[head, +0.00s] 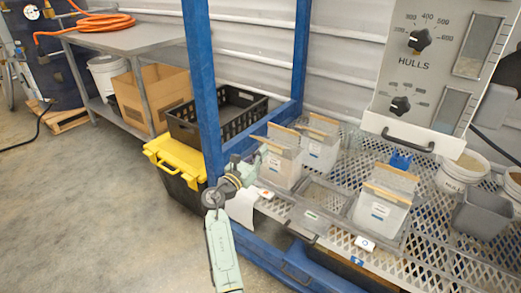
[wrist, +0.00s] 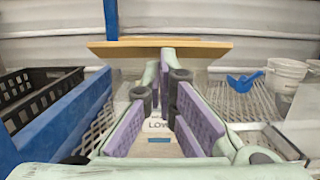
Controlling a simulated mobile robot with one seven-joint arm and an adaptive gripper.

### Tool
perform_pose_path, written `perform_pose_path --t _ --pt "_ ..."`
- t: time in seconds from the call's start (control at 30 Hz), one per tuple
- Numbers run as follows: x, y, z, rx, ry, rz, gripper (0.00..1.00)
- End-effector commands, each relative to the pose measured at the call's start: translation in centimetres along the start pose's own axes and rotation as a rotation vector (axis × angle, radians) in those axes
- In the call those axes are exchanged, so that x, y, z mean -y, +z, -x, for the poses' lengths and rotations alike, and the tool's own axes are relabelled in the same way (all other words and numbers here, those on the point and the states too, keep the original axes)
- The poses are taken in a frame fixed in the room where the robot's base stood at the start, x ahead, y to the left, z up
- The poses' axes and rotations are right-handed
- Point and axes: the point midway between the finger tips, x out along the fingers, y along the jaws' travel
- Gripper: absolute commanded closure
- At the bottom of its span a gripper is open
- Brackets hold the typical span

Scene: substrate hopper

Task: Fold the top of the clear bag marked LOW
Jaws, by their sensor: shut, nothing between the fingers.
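The clear bag marked LOW (wrist: 158,125) stands upright straight ahead in the wrist view, its label partly visible between my fingers. Wooden strips (wrist: 160,50) run along its top, which stands up unfolded. In the head view it appears to be the front left bag (head: 281,168) on the mesh shelf; its label is too small to read there. My gripper (wrist: 166,75) is shut and empty, its purple-padded fingers in front of the bag and partly hiding it. In the head view my gripper (head: 246,172) is just left of that bag; whether it touches cannot be told.
Another bag (head: 318,150) stands behind and one (head: 382,210) to the right, on the mesh shelf (head: 440,250). A blue post (head: 203,80) rises left of the bags. A blue scoop (head: 400,160), a black crate (head: 215,122) and the HULLS panel (head: 425,75) are nearby. Open floor lies left.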

Motion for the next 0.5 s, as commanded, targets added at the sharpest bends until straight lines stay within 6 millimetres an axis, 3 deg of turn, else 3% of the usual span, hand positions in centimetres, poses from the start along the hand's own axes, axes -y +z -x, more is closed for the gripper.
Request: perform_pose_path --t 0.03,0.5 --pt "0.0 0.8 -0.3 -0.016 0.000 -0.002 1.00" --pt "0.1 2.5 -3.6 -0.020 -0.001 0.000 1.00"
